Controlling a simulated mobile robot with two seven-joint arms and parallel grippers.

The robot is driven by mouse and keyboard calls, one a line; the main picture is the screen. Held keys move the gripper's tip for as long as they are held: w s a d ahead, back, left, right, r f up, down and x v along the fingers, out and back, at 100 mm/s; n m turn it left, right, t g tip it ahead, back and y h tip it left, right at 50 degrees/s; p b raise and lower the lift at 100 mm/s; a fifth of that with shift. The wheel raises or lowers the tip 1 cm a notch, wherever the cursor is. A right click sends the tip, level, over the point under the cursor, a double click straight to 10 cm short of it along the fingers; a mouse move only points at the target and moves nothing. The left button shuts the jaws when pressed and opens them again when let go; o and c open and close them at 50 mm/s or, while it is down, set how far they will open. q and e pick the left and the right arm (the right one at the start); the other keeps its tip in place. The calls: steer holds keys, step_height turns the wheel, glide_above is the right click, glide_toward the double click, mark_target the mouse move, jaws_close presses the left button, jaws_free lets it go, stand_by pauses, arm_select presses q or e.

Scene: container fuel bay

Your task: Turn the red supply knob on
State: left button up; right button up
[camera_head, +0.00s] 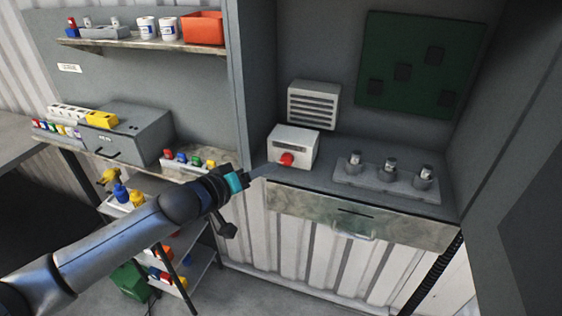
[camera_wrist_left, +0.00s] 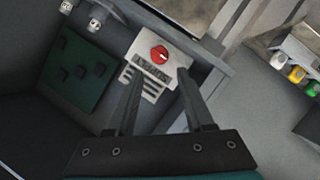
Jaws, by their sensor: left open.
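The red supply knob (camera_head: 286,159) is on the front of a white box (camera_head: 296,141) on the grey counter in the head view. In the left wrist view the red knob (camera_wrist_left: 159,54) shows as a round disc with a pale mark, beyond and between my fingertips. My left gripper (camera_head: 249,176) is to the left of the white box in the head view, apart from the knob. Its two fingers (camera_wrist_left: 160,75) are spread and hold nothing in the wrist view. My right gripper is in neither view.
A tray with several metal cylinders (camera_head: 387,184) stands right of the box. A louvred vent (camera_head: 314,104) and a green panel (camera_head: 420,65) are on the wall behind. A drawer (camera_head: 350,213) is below the counter. Small coloured items (camera_head: 189,160) sit on the left ledge.

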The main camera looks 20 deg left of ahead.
mark_target(285, 161)
arm_select(q)
steer(key=shift+x, duration=4.2)
steer(key=shift+s, duration=0.1)
jaws_close()
